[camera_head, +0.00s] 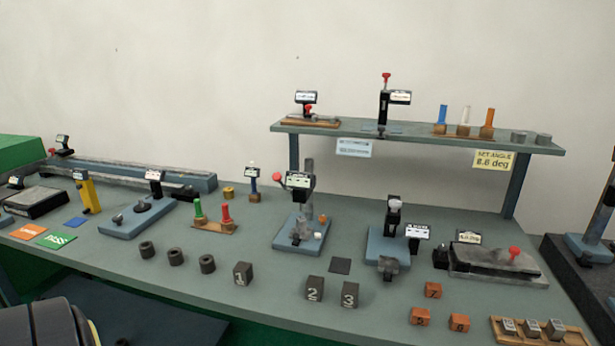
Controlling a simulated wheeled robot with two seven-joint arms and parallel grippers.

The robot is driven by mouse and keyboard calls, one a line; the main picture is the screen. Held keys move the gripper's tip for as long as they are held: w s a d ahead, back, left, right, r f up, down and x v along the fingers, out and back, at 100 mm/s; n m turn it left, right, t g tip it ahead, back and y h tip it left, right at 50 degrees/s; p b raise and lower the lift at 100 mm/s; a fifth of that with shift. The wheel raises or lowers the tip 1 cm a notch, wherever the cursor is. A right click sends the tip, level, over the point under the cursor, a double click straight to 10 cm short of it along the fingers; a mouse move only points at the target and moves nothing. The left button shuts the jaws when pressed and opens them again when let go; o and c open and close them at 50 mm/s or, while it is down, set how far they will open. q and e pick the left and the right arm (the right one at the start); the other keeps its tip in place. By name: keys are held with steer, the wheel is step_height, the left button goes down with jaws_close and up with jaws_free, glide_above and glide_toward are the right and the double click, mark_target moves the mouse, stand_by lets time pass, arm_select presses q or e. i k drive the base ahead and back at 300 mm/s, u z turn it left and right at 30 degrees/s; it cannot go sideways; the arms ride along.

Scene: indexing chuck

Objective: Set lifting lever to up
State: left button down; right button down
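No label I can read names the lifting lever. Several red knobs could belong to it. One red knob (278,177) sticks out to the left of an upright post stand (308,200) on a blue-grey base near the middle of the bench. Another red knob (386,77) tops a black upright device (384,105) on the shelf. A third red knob (514,253) stands on a low grey fixture (490,262) at the right. Neither of my grippers shows in the head view.
Numbered dark blocks (314,289), dark rings (176,257) and orange blocks (432,290) lie along the bench front. A raised shelf (420,133) spans the back right. A clamp-like device (388,240) stands right of centre. Bare bench (250,315) shows at the front.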

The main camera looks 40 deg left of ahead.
mark_target(277, 176)
steer(key=u, duration=0.4)
steer(key=i, duration=0.9)
steer(key=u, duration=0.7)
